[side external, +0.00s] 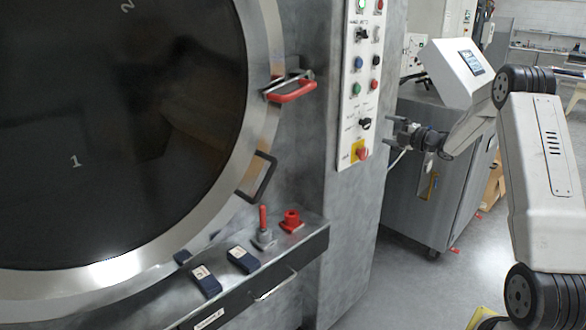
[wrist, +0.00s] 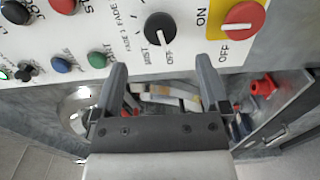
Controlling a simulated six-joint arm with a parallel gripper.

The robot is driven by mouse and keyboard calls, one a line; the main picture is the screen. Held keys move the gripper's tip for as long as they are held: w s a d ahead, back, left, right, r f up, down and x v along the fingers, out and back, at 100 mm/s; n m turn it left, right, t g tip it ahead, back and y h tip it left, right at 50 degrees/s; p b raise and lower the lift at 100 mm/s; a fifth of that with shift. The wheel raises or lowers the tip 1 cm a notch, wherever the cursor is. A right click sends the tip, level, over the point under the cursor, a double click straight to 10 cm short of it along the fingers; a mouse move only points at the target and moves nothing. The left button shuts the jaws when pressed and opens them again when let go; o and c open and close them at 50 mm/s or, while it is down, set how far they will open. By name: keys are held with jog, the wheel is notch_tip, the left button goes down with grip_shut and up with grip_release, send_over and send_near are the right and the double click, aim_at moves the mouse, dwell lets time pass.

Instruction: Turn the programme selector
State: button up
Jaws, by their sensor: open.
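The black selector knob (wrist: 159,28) has a white pointer line and printed labels around it on the white control panel (wrist: 115,20). In the side view the same knob (side external: 366,124) sits low on the panel, just above the red and yellow on/off switch (side external: 362,153). My gripper (side external: 391,130) is to the right of the panel at about the knob's height, apart from it. In the wrist view my gripper (wrist: 160,62) is open and empty. The knob lies beyond the gap between its fingertips, nearer the picture's top edge. A second black selector (side external: 362,34) is higher on the panel.
Coloured push buttons (side external: 357,63) stand above the knob. A red-gripped door handle (side external: 292,91) and a ledge (side external: 285,245) with a red-topped lever (side external: 263,222) are to the left. A grey cabinet (side external: 425,185) stands behind my gripper.

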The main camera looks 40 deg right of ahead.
aim_at(369, 124)
jog(key=shift+w, duration=3.7)
jog(key=c, duration=1.3)
